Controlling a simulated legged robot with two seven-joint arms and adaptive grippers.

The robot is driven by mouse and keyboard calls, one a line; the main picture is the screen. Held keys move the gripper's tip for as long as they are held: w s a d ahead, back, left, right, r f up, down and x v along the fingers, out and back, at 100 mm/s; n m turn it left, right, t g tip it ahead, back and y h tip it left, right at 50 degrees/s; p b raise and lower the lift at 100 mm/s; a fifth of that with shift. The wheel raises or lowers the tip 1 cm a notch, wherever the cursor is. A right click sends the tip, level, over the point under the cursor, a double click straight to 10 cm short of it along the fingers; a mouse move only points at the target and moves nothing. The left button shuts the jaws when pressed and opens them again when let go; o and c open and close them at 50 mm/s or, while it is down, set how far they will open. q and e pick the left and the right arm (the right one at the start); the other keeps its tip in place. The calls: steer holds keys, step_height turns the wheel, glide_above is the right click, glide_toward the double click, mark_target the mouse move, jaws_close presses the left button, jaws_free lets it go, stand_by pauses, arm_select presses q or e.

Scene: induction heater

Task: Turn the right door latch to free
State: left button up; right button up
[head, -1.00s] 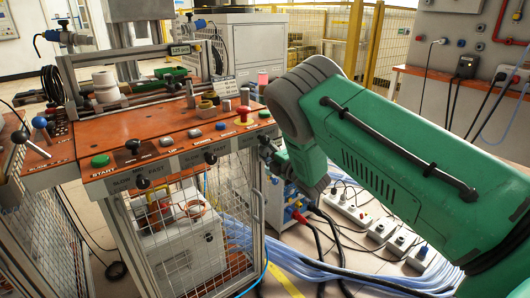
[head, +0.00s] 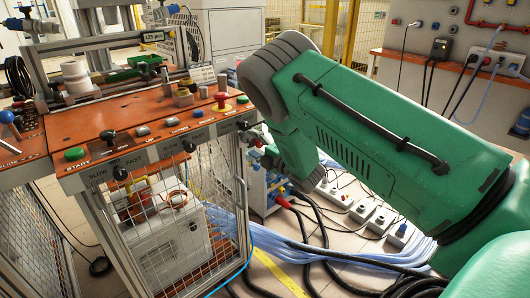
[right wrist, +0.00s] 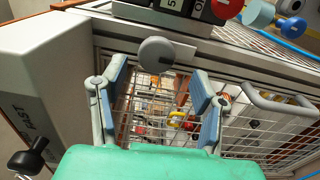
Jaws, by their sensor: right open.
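The right door latch appears to be the round grey knob (right wrist: 157,54) at the top edge of a mesh door (right wrist: 150,105) in the right wrist view. My right gripper (right wrist: 156,72) is open and empty, with one finger on each side below the knob in that picture. I cannot tell whether the fingers touch anything. In the head view the same mesh door seems to be under the orange console (head: 120,118). My green right arm hides most of the gripper and the latch there. My left gripper is in neither view.
A grey bar handle (right wrist: 278,108) sits on the mesh at the right of the wrist view. A black knob (right wrist: 30,155) stands out at lower left. In the head view, power strips (head: 350,205) and blue hoses (head: 350,262) lie on the floor.

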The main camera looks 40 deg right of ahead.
steer(key=s, duration=0.7)
steer(key=shift+d, duration=0.2)
steer(key=shift+s, duration=0.1)
steer(key=s+a+f+m+g+h+p, duration=0.1)
steer(key=s+a+f+m+g+p, duration=0.15)
steer(key=s+f+m+g, duration=0.45)
steer(key=s+a+f+m+g+h+p, duration=0.1)
steer(key=s+a+f+m+g+h, duration=0.25)
steer(key=s+f, duration=0.55)
steer(key=s+a+m+g+y+p, duration=0.1)
steer(key=s+a+m+g, duration=0.2)
steer(key=s, duration=0.7)
steer(key=s+a+f+m+g+y+p, duration=0.1)
steer(key=s+a+m+g, duration=0.3)
steer(key=s, duration=0.7)
steer(key=shift+a+m+y, duration=0.45)
steer(key=shift+a, duration=0.65)
